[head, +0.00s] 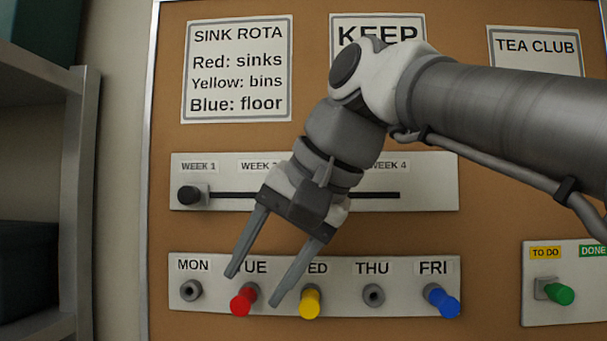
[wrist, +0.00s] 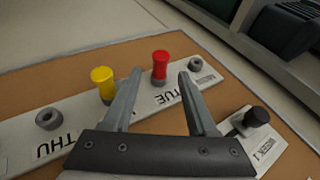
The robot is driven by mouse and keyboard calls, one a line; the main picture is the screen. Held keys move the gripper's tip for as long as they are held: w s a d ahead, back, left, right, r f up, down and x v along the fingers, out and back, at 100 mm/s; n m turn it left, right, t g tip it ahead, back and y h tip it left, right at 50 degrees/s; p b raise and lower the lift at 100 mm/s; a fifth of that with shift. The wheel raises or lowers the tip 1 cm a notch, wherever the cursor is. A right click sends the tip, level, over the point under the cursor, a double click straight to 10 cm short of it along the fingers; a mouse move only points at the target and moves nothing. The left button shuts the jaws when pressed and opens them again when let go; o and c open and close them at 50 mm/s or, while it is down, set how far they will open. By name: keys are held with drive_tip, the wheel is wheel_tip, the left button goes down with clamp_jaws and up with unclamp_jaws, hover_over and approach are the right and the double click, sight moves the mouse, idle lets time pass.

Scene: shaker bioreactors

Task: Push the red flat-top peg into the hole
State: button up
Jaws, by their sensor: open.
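The red flat-top peg (head: 243,302) sticks out of the grey collar under the TUE label on the white day strip (head: 340,303). In the wrist view the red peg (wrist: 160,62) stands beyond my fingers, lined up with the gap between them. My gripper (head: 253,289) is open and empty, its fingers pointing down toward the strip around TUE. In the wrist view my gripper (wrist: 160,76) shows both fingers apart with nothing held. Whether either finger touches the peg I cannot tell. The peg's lower part sits inside the collar and is hidden.
A yellow peg (head: 310,303) stands at WED, close to one finger, and a blue peg (head: 441,303) at FRI. The MON collar (head: 191,290) and THU collar (head: 374,294) are empty. A slider with a black knob (head: 189,195) lies above.

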drive_tip(key=p+v, duration=0.1)
drive_tip(key=v, duration=1.4)
drive_tip(key=shift+r+p, duration=0.15)
drive_tip(key=shift+p, duration=0.15)
drive_tip(key=shift+s, duration=0.15)
drive_tip(key=s+d+f+h+b, duration=0.1)
drive_tip(key=d+f+h+b, duration=0.1)
drive_tip(key=f, duration=1.3)
drive_tip(key=s+d+f+n+h+b, duration=0.1)
drive_tip(key=d+f, duration=0.4)
drive_tip(key=f, duration=1.1)
drive_tip(key=s+d+f+n+t+h+b, duration=0.1)
drive_tip(key=d+f+h+b, duration=0.1)
drive_tip(key=f, duration=1.4)
drive_tip(key=shift+d+f+h+b, duration=0.2)
drive_tip(key=shift+d+h+b, duration=0.2)
drive_tip(key=shift+d+b, duration=0.65)
